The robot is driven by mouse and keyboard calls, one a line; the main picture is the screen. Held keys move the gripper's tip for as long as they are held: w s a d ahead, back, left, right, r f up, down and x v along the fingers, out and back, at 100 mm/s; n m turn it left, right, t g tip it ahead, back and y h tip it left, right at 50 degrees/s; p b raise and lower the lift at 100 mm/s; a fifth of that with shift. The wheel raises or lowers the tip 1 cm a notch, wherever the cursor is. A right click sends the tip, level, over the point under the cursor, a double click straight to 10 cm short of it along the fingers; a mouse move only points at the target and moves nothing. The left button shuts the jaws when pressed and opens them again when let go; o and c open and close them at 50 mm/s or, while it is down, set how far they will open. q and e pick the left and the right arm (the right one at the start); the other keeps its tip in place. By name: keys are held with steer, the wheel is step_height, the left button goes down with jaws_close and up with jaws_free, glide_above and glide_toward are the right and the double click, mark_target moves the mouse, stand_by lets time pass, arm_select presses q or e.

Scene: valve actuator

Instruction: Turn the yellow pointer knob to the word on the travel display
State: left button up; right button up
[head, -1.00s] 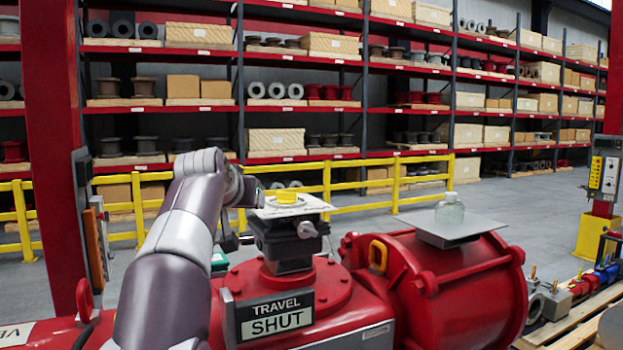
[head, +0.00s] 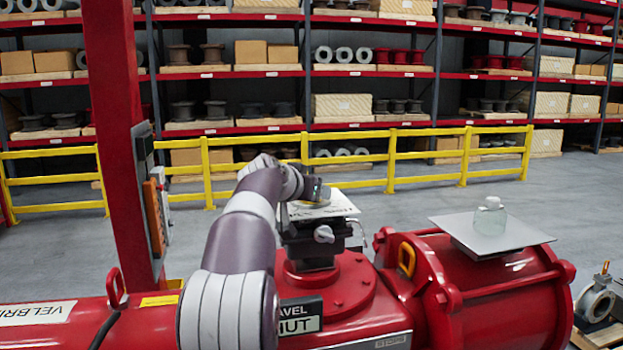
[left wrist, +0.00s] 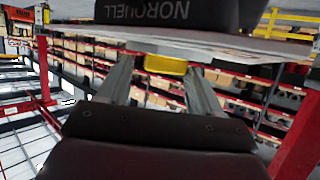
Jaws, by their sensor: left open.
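The yellow pointer knob (left wrist: 165,66) shows in the left wrist view, between the open fingers of my left gripper (left wrist: 160,76). I cannot tell whether the fingers touch it. In the head view, my left gripper (head: 315,190) is over the white marked plate (head: 343,206) on the black switch box (head: 305,245), largely covering the knob. Which way the pointer faces is hidden. The travel display (head: 300,325) is partly hidden behind my left arm; only the ends "AVEL" and "UT" show. My right gripper is not in view.
A clear bottle (head: 489,216) stands on a grey plate (head: 460,232) above the red actuator cylinder (head: 480,285) at right. A red post (head: 115,150) with a panel stands at left. A yellow railing (head: 400,150) and stocked shelves are behind.

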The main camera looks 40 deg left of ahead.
arm_select(q)
steer(key=shift+w, duration=0.2)
steer(key=shift+s+a+f, duration=0.15)
steer(key=shift+s+a, duration=0.25)
steer(key=shift+a, duration=0.1)
steer(key=shift+w+d, duration=0.2)
steer(key=shift+d, duration=0.05)
steer(key=c, duration=0.7)
steer(key=shift+a+f+b, duration=0.15)
steer(key=shift+b, duration=0.15)
steer(key=shift+c, duration=0.2)
steer(key=shift+a+f+m+h+b, duration=0.15)
steer(key=shift+m+h+b, duration=0.25)
steer(key=shift+b, duration=0.2)
steer(key=shift+r+m+h, duration=0.3)
steer(key=shift+m+h, duration=0.1)
steer(key=shift+h, duration=0.1)
steer(key=shift+s+t, duration=0.1)
steer(key=shift+t, duration=0.2)
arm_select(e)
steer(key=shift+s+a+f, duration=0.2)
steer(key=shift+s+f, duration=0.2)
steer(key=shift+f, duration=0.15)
